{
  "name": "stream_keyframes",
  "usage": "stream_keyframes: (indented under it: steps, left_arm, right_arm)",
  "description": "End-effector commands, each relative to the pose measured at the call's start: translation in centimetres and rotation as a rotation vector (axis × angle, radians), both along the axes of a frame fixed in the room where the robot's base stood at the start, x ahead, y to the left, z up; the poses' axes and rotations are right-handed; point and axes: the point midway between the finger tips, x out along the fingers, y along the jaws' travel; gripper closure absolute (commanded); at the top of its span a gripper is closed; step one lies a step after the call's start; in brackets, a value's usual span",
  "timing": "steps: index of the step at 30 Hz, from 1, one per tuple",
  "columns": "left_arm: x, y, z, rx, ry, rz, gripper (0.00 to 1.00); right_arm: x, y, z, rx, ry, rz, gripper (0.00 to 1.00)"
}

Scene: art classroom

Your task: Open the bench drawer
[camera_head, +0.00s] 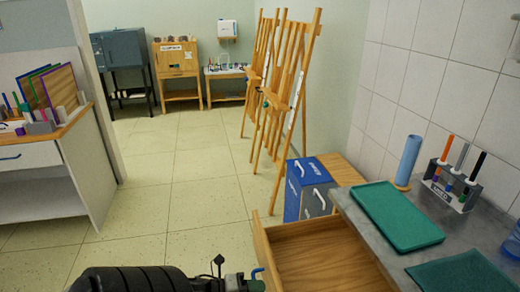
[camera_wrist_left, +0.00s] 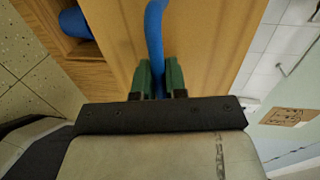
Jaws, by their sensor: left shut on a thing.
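The bench drawer (camera_head: 322,258) is pulled out from under the grey worktop, and its empty wooden inside shows at the bottom of the head view. Its wooden front panel (camera_head: 265,243) faces left. A blue handle (camera_head: 258,272) sits on that panel, partly hidden at the picture's lower edge. My left gripper (camera_head: 252,282) is at the front panel. In the left wrist view its green fingers (camera_wrist_left: 160,80) are shut on the blue handle (camera_wrist_left: 155,32), with the wooden panel close beyond. My right gripper is in neither view.
The grey worktop (camera_head: 350,212) holds a green tray (camera_head: 398,215), a blue roll and a marker rack (camera_head: 452,187). A blue cabinet (camera_head: 305,187) stands behind the drawer. Wooden easels (camera_head: 287,75) stand farther back. The tiled floor (camera_head: 190,200) to the left is clear.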

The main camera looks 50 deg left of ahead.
Motion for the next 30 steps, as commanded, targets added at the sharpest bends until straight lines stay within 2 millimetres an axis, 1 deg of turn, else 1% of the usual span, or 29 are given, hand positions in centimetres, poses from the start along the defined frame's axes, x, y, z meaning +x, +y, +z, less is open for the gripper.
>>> stream_keyframes:
  steps: [4, 5, 6, 9, 17, 20, 23, 30]
  left_arm:
    - [0.0, 0.0, -0.1, 0.000, 0.001, 0.000, 1.00]
    - [0.0, 0.0, -0.1, 0.000, 0.001, 0.000, 0.83]
    - [0.0, 0.0, 0.0, 0.000, 0.001, 0.000, 0.77]
    - [0.0, 0.0, 0.0, 0.000, 0.001, 0.000, 0.64]
    - [0.0, 0.0, 0.0, 0.000, 0.001, 0.000, 0.64]
    - [-0.7, 0.3, 0.1, 0.000, 0.002, 0.000, 0.64]
    - [-2.1, 0.8, 0.3, 0.000, 0.004, 0.001, 0.64]
    - [-6.5, 2.6, 1.3, -0.001, 0.005, 0.002, 0.64]
  right_arm:
    - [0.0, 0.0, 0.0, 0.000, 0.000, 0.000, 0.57]
    - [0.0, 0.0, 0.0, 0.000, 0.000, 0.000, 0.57]
    - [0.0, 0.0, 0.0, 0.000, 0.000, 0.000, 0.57]
    - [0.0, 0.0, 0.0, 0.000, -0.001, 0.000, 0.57]
    - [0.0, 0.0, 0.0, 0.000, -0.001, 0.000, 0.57]
    - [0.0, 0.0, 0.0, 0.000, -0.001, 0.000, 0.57]
    - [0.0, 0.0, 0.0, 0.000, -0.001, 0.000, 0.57]
    - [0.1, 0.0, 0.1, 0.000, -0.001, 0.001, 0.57]
